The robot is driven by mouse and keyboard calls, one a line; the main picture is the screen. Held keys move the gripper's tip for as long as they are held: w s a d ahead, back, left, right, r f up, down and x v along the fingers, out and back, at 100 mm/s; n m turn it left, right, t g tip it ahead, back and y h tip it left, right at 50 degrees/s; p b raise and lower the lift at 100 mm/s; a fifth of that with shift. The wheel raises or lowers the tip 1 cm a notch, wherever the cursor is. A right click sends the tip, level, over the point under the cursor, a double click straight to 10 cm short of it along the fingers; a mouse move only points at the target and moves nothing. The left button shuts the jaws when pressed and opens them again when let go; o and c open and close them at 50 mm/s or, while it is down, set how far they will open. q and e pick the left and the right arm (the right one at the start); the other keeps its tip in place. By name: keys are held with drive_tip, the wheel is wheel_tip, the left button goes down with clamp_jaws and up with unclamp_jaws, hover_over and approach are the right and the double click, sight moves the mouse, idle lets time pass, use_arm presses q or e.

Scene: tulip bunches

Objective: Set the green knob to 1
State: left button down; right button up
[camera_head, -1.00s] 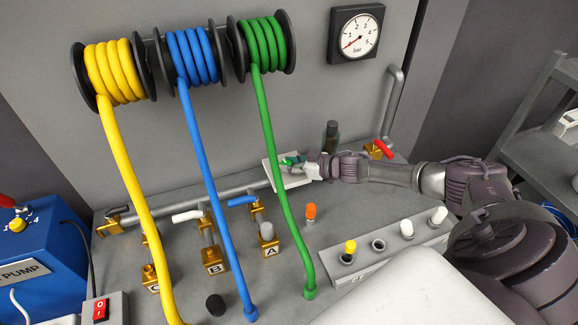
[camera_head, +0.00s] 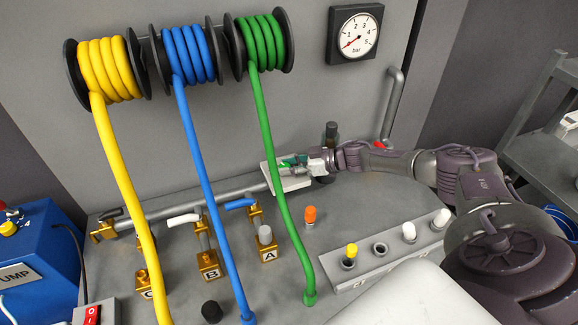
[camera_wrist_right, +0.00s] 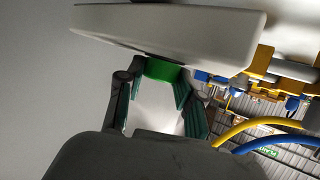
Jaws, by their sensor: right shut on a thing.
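The green knob (camera_wrist_right: 161,69) sits on the face of a pale plate seen at a slant in the right wrist view. My right gripper (camera_wrist_right: 158,90) has its two fingers on either side of the knob and is shut on it. In the head view the right gripper (camera_head: 296,162) is at the white plate (camera_head: 288,184) behind the green hose, and it mostly covers the knob. The knob's marks and setting cannot be read. My left gripper is not in view.
The green hose (camera_head: 282,190) hangs just left of the right gripper. A dark cylinder (camera_head: 331,133) stands close behind it. An orange cap (camera_head: 310,214) and a rack (camera_head: 395,258) with several caps are in front. The gauge (camera_head: 355,33) hangs on the wall.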

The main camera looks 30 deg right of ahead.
drive_tip(key=o, duration=1.2)
drive_tip(key=v, duration=1.2)
drive_tip(key=shift+r, duration=0.1)
drive_tip(key=shift+w, duration=0.1)
